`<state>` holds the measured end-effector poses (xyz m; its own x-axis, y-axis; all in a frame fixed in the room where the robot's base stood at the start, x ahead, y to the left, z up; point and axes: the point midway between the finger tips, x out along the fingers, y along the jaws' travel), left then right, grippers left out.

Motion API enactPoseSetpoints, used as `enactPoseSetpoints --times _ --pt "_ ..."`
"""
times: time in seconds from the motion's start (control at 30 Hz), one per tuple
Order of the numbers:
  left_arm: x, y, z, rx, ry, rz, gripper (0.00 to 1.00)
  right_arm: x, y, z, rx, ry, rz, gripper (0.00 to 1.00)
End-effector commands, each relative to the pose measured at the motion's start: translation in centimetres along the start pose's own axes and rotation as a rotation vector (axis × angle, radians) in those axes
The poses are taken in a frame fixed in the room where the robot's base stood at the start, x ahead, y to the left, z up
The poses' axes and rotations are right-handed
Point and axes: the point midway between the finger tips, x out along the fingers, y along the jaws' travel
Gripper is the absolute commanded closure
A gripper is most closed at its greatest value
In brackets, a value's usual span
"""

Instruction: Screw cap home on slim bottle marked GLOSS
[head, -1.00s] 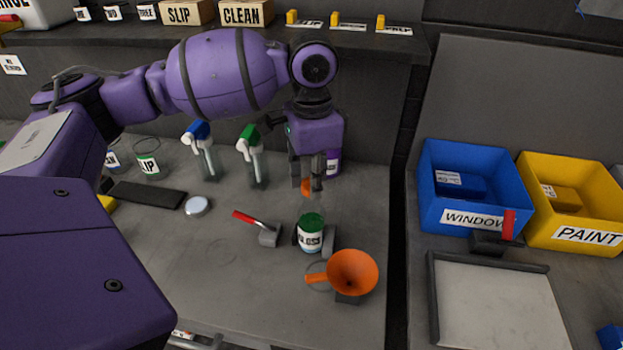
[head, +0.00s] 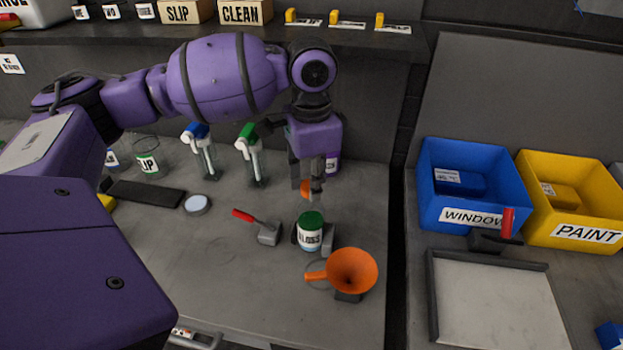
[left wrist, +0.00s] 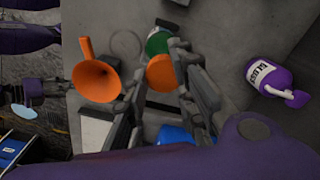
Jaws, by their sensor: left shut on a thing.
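The slim bottle marked GLOSS (head: 310,238) stands upright on the bench beside a grey block, its upper part green. In the left wrist view its green top (left wrist: 157,42) shows beyond my fingers. My left gripper (head: 307,190) points down above and behind the bottle, apart from it. It is shut on an orange cap, partly hidden by the fingers in the head view (head: 304,188). The cap also shows between the fingers in the left wrist view (left wrist: 160,72). My right gripper is not in view.
An orange funnel (head: 352,271) lies in front of the bottle. A red-handled scraper (head: 268,235) lies to its left. Blue (head: 470,195) and yellow (head: 575,205) bins are at right. The bench front-left is clear.

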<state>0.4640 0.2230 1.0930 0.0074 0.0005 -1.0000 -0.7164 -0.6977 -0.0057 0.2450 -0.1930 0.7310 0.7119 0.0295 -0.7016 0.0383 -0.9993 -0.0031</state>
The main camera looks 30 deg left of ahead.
Motion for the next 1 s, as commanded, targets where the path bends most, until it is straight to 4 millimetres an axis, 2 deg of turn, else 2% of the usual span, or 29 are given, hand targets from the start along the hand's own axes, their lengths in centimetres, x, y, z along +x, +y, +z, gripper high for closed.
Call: enactPoseSetpoints --times 0.27,0.3,0.47,0.8,0.87,1.0 --pt "0.5 0.0 0.0 0.0 0.0 0.0 0.86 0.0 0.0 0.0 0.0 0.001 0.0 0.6" --pt "0.5 0.0 0.0 0.0 0.0 0.0 0.74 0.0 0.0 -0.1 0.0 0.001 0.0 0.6" --pt "0.5 0.0 0.0 0.0 0.0 0.0 0.54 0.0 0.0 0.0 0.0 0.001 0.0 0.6" --pt "0.2 0.0 0.0 0.0 0.001 -0.001 0.54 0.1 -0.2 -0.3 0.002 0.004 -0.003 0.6" --pt "-0.3 -0.1 -0.1 0.0 0.002 -0.002 0.54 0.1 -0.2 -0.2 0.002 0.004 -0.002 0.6" --pt "-2.6 -0.1 -0.1 0.0 0.004 -0.003 0.54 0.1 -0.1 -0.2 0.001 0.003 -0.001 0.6"
